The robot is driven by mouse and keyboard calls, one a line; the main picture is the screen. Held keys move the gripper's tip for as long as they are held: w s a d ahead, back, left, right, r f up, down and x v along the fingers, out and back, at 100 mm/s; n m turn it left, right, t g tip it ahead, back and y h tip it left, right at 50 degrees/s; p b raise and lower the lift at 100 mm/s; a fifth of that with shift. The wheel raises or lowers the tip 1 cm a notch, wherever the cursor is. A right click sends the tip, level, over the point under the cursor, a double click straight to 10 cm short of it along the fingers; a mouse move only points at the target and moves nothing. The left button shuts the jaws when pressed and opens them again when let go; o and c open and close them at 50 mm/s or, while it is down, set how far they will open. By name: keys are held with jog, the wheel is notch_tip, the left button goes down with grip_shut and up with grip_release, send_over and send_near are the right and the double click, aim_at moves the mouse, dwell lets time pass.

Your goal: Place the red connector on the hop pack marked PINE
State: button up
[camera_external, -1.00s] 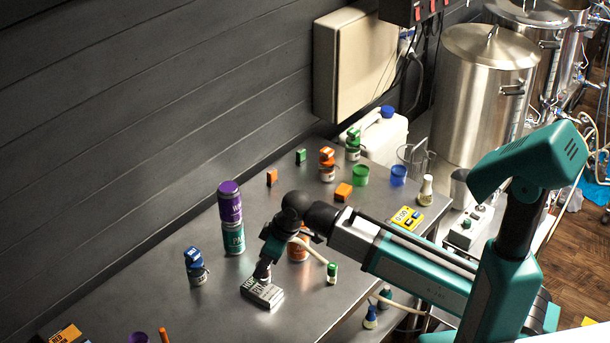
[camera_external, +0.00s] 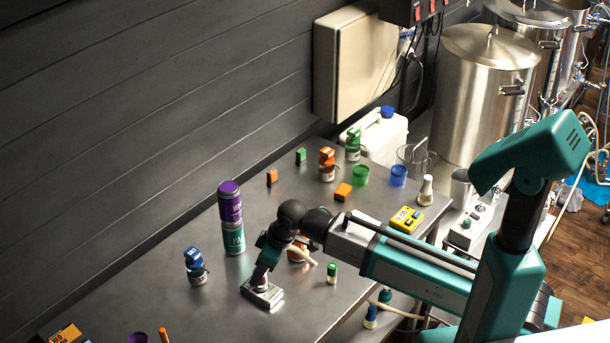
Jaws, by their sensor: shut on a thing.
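A small grey-silver pack (camera_external: 268,302) with dark lettering lies flat near the middle of the table; its lettering is too small and covered to read now. My gripper (camera_external: 262,286) points down at the pack from above, with its fingertips at the top of it. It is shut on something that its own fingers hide. No red connector can be made out; it may be the thing between the jaws, but I cannot tell. Whether the held thing touches the pack is also hidden.
A purple can stacked on a teal can (camera_external: 233,240) stands behind my gripper, with a blue-topped jar (camera_external: 195,266) to its left. An orange can is partly behind my wrist. A green-capped vial (camera_external: 332,273) stands to the right.

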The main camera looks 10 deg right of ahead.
jog(key=shift+f, duration=0.25)
jog(key=o, duration=1.1)
jog(key=shift+o, duration=0.2)
jog(key=shift+r, duration=0.25)
jog(key=b+v, duration=0.2)
jog(key=v, duration=1)
jog(key=shift+f, duration=0.15)
